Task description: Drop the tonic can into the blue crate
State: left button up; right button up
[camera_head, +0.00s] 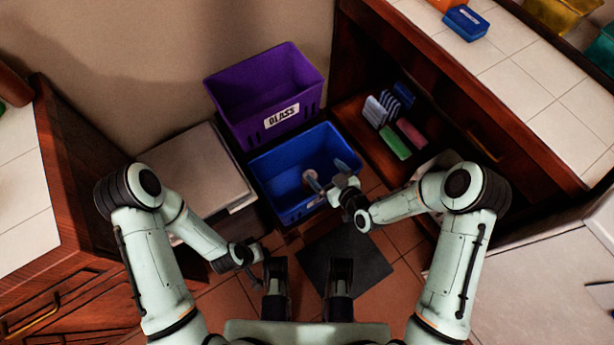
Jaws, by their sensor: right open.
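The blue crate (270,193) stands on the floor in the middle, in front of the purple crate. My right gripper (328,172) is over the right part of the blue crate, with its fingers spread apart and nothing between them. A small pale, pinkish round thing (308,173) shows inside the blue crate, beside one finger; it looks like the end of the tonic can, but its label cannot be read. My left gripper (257,275) hangs low, left of centre and apart from the crate; its jaws are too dark and small to judge.
A purple crate marked GLASS (262,88) stands behind the blue one. A grey-lidded box (193,172) is at left. An open cabinet shelf at right holds colored packages (394,142). Counters flank both sides. A dark mat (372,262) lies on the floor.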

pick_arm(q)
jog(key=shift+s+d+r, duration=0.3)
jog(key=shift+s+r, duration=0.15)
jog(key=shift+s, duration=0.2)
pick_arm(e)
jog(key=v, duration=0.4)
